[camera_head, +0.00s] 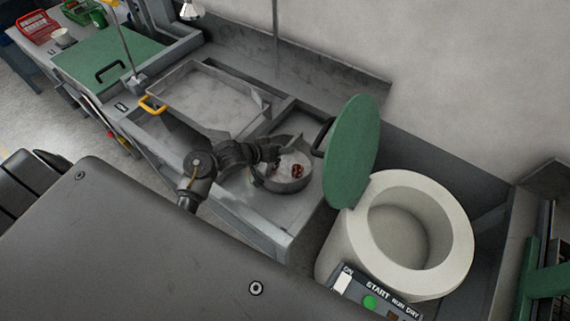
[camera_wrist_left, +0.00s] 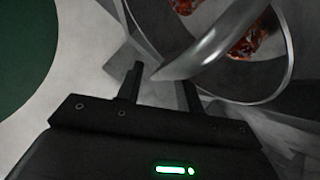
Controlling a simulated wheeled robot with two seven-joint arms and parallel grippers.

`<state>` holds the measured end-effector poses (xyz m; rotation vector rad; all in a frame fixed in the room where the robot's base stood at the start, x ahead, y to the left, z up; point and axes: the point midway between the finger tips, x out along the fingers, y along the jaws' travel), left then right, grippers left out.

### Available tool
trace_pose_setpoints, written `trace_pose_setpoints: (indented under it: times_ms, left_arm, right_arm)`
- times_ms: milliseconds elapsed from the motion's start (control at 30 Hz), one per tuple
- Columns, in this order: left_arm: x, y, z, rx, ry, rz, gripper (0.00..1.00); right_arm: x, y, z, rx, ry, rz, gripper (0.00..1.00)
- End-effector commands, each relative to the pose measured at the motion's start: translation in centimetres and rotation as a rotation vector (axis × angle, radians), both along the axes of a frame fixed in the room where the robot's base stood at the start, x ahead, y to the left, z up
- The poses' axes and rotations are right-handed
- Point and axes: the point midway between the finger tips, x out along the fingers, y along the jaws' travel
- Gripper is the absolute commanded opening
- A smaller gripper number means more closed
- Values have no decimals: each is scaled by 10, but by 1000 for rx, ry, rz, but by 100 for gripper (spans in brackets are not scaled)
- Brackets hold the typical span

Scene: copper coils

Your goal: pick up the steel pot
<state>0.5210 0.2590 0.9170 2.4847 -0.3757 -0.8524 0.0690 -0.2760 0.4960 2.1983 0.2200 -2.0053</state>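The steel pot (camera_head: 289,181) stands in the grey tray area in the middle of the head view, with reddish copper coils (camera_head: 298,170) inside. In the left wrist view the pot (camera_wrist_left: 262,92) is at the upper right, cut by the frame edge, with its curved steel handle (camera_wrist_left: 205,50) reaching toward my fingers. My left gripper (camera_head: 268,161) is at the pot's left side. Its two fingers (camera_wrist_left: 160,88) are apart, with the handle's near end at the gap between them. Whether the handle touches a finger is unclear. My right gripper is not in view.
A green round lid (camera_head: 353,150) stands tilted beside a white open drum (camera_head: 455,235), right of the pot. A wall rises behind. A START control panel (camera_head: 375,300) is in front.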

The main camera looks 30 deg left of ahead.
Motion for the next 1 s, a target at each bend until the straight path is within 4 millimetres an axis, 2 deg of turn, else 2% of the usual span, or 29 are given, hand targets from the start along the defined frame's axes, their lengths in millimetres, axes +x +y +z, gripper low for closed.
trace_pose_setpoints:
  times_ms: [67, 333, 1000]
  left_arm:
    - [0, 0, 0, 0, 0, 0, 34]
    - [0, 0, 0, 0, 0, 0, 0]
    - [-1, 1, -1, 1, 3, 1, 0]
  right_arm:
    - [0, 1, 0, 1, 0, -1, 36]
    - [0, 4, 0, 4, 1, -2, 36]
    - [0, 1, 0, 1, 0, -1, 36]
